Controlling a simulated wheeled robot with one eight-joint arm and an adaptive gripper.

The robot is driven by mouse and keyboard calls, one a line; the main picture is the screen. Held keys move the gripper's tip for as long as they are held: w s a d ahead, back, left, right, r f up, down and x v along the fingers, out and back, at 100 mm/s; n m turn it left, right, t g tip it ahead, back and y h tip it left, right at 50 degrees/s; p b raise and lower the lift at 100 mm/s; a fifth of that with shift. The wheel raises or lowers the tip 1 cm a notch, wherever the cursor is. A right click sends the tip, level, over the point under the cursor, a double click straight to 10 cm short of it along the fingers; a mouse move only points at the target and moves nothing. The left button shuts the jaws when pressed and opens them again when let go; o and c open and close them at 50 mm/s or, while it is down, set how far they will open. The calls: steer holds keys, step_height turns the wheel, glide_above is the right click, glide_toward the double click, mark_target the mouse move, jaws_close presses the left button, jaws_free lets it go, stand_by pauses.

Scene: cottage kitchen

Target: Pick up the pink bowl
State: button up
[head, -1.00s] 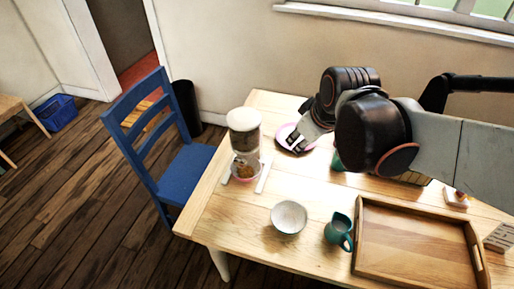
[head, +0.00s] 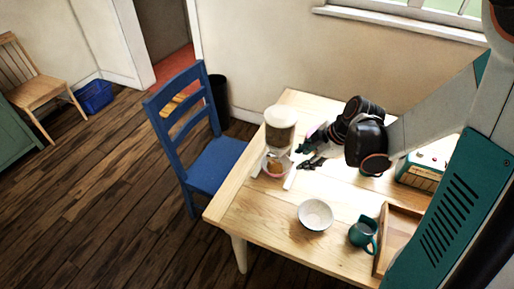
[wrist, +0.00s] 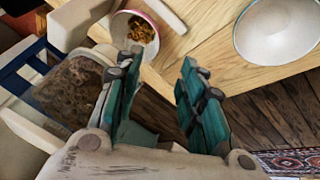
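A small bowl with a pink rim and brown food in it (head: 277,168) stands near the table's left edge, just in front of a pale-lidded canister. It also shows at the top of the wrist view (wrist: 123,24), beyond the left finger. My gripper (head: 312,156) is to the right of this bowl, above the table. In the wrist view its teal fingers (wrist: 160,88) are apart with nothing between them. The pink-rimmed dish seen earlier at the back of the table is mostly hidden behind my gripper.
The canister (head: 281,122) stands close behind the bowl. A white strip (head: 291,178) lies beside it. A pale bowl (head: 315,215), a teal jug (head: 362,235) and a wooden tray (head: 398,228) are nearer the front. A blue chair (head: 215,160) stands at the left.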

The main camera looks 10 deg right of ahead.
steer(key=shift+n, duration=0.6)
steer(key=b+x, duration=0.1)
steer(key=x, duration=0.2)
steer(key=b+x, duration=0.1)
steer(key=x, duration=0.2)
steer(key=b+x, duration=0.1)
steer(key=x, duration=0.3)
steer(key=shift+s+a, duration=0.25)
steer(key=shift+a, duration=0.15)
steer(key=shift+w+b+x, duration=0.2)
steer(key=shift+b+x, duration=0.5)
steer(key=shift+x, duration=0.65)
steer(key=shift+w+b+x, duration=0.15)
steer(key=shift+b+x, duration=0.5)
steer(key=shift+x, duration=0.65)
steer(key=shift+r, duration=0.15)
jaws_close()
